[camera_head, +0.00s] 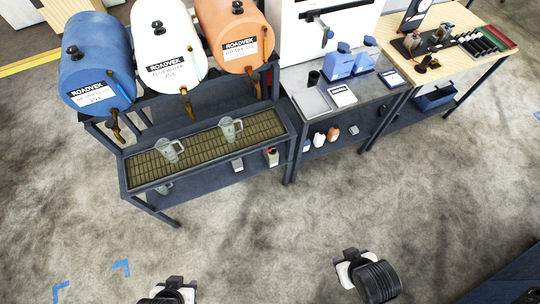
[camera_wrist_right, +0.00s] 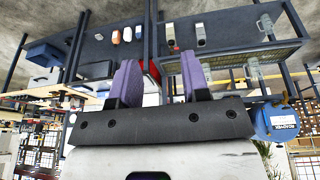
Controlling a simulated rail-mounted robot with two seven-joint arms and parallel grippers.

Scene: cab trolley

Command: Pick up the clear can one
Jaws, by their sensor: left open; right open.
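Two clear cans with handles stand on the slatted tray of the drum rack in the head view. One clear can (camera_head: 169,150) is at the left part of the tray, and another clear can (camera_head: 230,128) is farther right. I cannot tell which is can one. My left gripper (camera_head: 172,288) is at the bottom edge, partly cut off. My right gripper (camera_head: 352,264) is over the floor, well apart from the cans. In the right wrist view, the right gripper's purple fingers (camera_wrist_right: 160,78) are open with nothing held between them.
Blue (camera_head: 97,62), white (camera_head: 165,45) and orange (camera_head: 235,35) drums with taps overhang the slatted tray (camera_head: 140,180). A grey bench (camera_head: 310,100) and a wooden-topped table (camera_head: 465,55) stand to the right. Open floor (camera_head: 270,220) lies between my grippers and the rack.

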